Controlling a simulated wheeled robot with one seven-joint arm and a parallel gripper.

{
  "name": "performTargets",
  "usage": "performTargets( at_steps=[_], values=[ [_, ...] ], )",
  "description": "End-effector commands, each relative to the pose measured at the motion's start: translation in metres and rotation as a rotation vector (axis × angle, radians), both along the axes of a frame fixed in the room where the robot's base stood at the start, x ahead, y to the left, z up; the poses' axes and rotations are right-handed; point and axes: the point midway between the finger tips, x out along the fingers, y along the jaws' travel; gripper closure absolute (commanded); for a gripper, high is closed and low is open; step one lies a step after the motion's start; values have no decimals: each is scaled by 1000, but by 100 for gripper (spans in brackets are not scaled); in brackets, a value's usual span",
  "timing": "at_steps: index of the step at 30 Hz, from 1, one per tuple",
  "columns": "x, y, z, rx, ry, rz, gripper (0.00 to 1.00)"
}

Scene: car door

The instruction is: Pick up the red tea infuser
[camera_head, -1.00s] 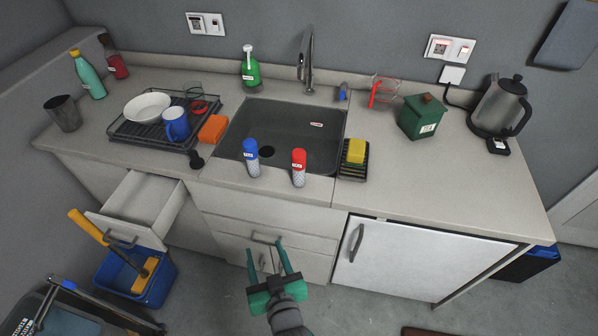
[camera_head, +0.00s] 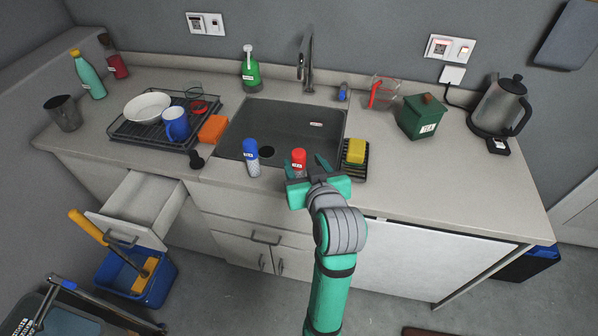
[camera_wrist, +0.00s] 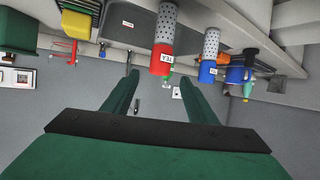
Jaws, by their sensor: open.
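The red tea infuser (camera_head: 299,158) stands upright at the front edge of the sink, partly hidden by my gripper in the head view. It has a red cap with a white label and a perforated metal body. It also shows, upside down, in the wrist view (camera_wrist: 163,50). My gripper (camera_head: 307,163) is open and empty, close to the infuser. In the wrist view the fingertips (camera_wrist: 158,80) frame the infuser's cap from either side, with the cap seeming just beyond them. I cannot tell whether they touch it.
A blue tea infuser (camera_head: 251,157) stands left of the red one. A yellow sponge (camera_head: 356,151) in a dark holder sits close on the right. The sink (camera_head: 300,115) lies behind. An open drawer (camera_head: 140,205) juts out at the left.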

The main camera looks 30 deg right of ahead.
Motion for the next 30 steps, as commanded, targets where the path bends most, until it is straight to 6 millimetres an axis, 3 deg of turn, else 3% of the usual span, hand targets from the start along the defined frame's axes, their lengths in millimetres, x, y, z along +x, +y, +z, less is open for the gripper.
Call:
performTargets(
  at_steps=[10, 30],
  values=[
    [37, -15, -16, 1, 3, 1, 47],
    [90, -36, -45, -1, 1, 0, 47]
  ],
)
